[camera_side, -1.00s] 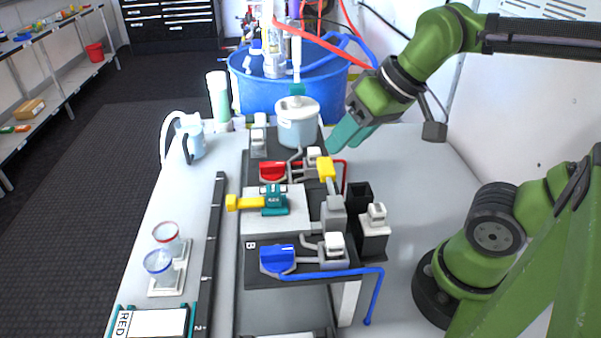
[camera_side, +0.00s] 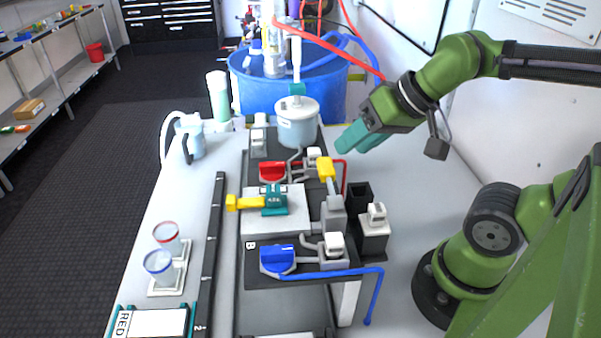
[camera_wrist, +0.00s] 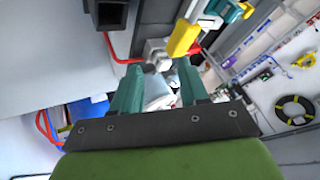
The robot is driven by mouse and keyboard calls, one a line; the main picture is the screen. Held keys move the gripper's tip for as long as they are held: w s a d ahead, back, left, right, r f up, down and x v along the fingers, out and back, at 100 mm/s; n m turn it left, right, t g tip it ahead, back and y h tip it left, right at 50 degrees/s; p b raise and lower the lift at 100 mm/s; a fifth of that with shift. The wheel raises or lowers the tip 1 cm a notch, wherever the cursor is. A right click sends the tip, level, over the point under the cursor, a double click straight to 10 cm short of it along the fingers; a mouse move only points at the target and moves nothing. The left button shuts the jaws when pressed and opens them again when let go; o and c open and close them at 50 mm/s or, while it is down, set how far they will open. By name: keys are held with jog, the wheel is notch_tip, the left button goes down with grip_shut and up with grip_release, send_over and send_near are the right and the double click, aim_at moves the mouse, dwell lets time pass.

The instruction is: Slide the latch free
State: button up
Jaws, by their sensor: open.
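A yellow bar (camera_side: 245,202) runs into a teal block (camera_side: 275,200) on the grey-white plate of the proportioner unit. A second yellow handle (camera_side: 326,168) stands on a grey fitting at the unit's right side; I cannot tell for certain which yellow part is the latch. My gripper (camera_side: 352,138) is raised behind and to the right of both, touching neither. In the wrist view its teal fingers (camera_wrist: 158,92) are apart with nothing held between them. A yellow handle (camera_wrist: 184,38) and a teal piece (camera_wrist: 228,10) show beyond the fingers there.
A white lidded pot (camera_side: 297,125) stands at the unit's back. A red valve handle (camera_side: 272,171) and a blue one (camera_side: 277,259) flank the plate. A black open box (camera_side: 358,195) sits to the right. The table right of the unit is largely clear.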

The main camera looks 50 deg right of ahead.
jog(key=shift+o, duration=0.4)
jog(key=shift+a+f, duration=0.15)
jog(key=shift+a, duration=0.1)
notch_tip(320, 180, up, 9)
jog(key=n+g+y, duration=0.1)
jog(key=n+g, duration=0.3)
jog(key=n, duration=0.9)
send_over(230, 198)
jog(key=s+d, duration=0.5)
jog(key=x, duration=1.5)
jog(key=shift+w+a+f, duration=0.15)
jog(key=shift+a+f, duration=0.05)
jog(key=shift+a, duration=0.2)
grip_shut()
